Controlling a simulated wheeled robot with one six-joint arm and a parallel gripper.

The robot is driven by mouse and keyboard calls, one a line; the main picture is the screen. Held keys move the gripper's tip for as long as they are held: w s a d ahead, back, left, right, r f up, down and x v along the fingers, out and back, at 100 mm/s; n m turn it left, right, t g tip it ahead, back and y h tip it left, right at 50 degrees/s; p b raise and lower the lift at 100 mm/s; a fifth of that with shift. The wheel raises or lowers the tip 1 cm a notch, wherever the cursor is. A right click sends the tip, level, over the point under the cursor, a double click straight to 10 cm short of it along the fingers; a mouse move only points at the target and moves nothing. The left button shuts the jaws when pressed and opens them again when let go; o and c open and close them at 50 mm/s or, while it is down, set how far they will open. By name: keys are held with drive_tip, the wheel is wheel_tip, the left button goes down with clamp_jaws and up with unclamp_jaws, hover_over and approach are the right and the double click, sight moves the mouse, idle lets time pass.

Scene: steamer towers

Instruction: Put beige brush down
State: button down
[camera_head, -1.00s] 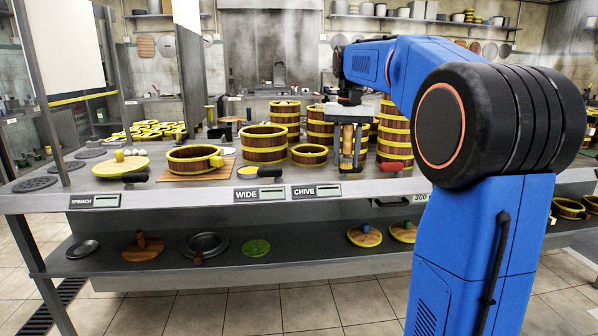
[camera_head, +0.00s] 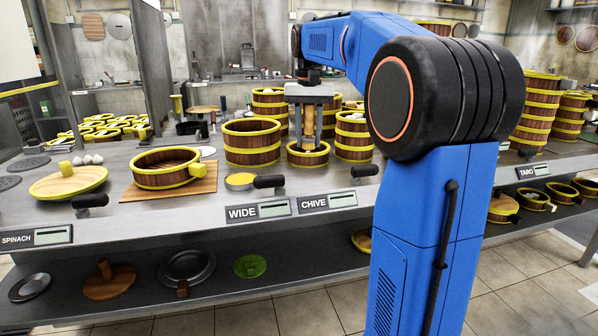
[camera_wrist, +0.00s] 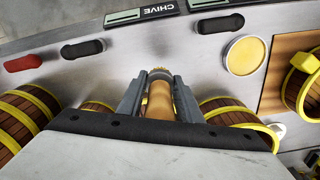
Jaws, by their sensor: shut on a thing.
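My gripper (camera_head: 308,112) points down and is shut on the beige brush (camera_head: 309,122), a tan, roughly upright cylinder between the fingers. In the wrist view the brush (camera_wrist: 160,103) sits between the two grey fingers of my gripper (camera_wrist: 158,98). In the head view its lower end lines up with a small yellow-rimmed wooden steamer ring (camera_head: 308,158). I cannot tell whether it is inside, behind or touching that ring.
A wider steamer (camera_head: 251,145) stands left of my gripper and another steamer (camera_head: 353,138) stands right. Black handles (camera_head: 270,182) and the WIDE and CHIVE labels line the counter's front edge. A steamer on a wooden board (camera_head: 170,170) is further left.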

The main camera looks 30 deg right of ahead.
sight(308, 178)
drive_tip(key=shift+f, duration=4.75)
drive_tip(key=shift+f, duration=0.1)
drive_tip(key=c, duration=1.3)
unclamp_jaws()
drive_tip(key=shift+o, duration=0.2)
wheel_tip(308, 178, up, 12)
drive_tip(key=shift+r, duration=0.15)
drive_tip(key=s+a+f+n+t, duration=0.1)
drive_tip(key=s+a+f+n, duration=0.1)
drive_tip(key=s+a+f, duration=0.3)
drive_tip(key=s+a+f+n+t, duration=0.2)
drive_tip(key=s+a+f, duration=0.3)
drive_tip(key=s+f, duration=0.6)
drive_tip(key=s+a+f+n+t, duration=0.1)
drive_tip(key=s+a+f, duration=0.5)
drive_tip(key=s, duration=0.8)
wheel_tip(308, 178, down, 3)
drive_tip(key=shift+s+r+n+t, duration=0.15)
drive_tip(key=shift+n+t, duration=0.25)
drive_tip(key=shift+n, duration=0.5)
